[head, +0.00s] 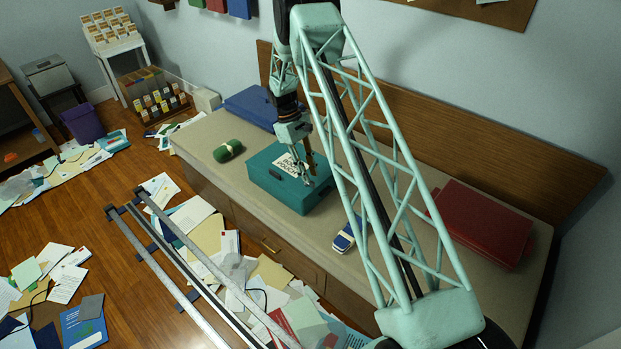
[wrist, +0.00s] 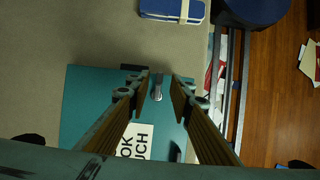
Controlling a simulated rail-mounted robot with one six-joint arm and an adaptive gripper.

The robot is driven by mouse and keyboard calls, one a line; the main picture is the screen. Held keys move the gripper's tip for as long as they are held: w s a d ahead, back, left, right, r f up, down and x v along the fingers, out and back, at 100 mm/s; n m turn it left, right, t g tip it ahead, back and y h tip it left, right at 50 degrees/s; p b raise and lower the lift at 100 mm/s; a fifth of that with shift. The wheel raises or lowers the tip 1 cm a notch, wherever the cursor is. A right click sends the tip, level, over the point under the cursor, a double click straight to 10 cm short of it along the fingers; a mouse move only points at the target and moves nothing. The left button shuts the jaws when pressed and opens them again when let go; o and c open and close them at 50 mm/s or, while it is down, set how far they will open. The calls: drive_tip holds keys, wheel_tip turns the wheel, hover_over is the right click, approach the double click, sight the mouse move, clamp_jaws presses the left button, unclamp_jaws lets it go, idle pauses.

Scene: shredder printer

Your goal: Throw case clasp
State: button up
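The teal case (head: 276,178) lies closed on the padded bench, with a white printed label on its top. It also fills the lower middle of the wrist view (wrist: 88,100). A small grey metal clasp (wrist: 156,88) shows near the case edge that faces the blue banded book. My gripper (head: 313,172) is low over this side of the case, pointing down. In the wrist view my gripper (wrist: 159,84) is open, with one finger on each side of the clasp. I cannot tell whether either finger touches it. The clasp is too small to make out in the head view.
A blue banded book (head: 347,234) lies on the bench (head: 216,133) just beyond the case. A green roll (head: 228,150), a blue case (head: 251,105) and a red case (head: 480,222) also lie there. Papers litter the floor beside my rail.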

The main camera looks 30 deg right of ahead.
drive_tip(key=v, duration=0.9)
idle(0.5)
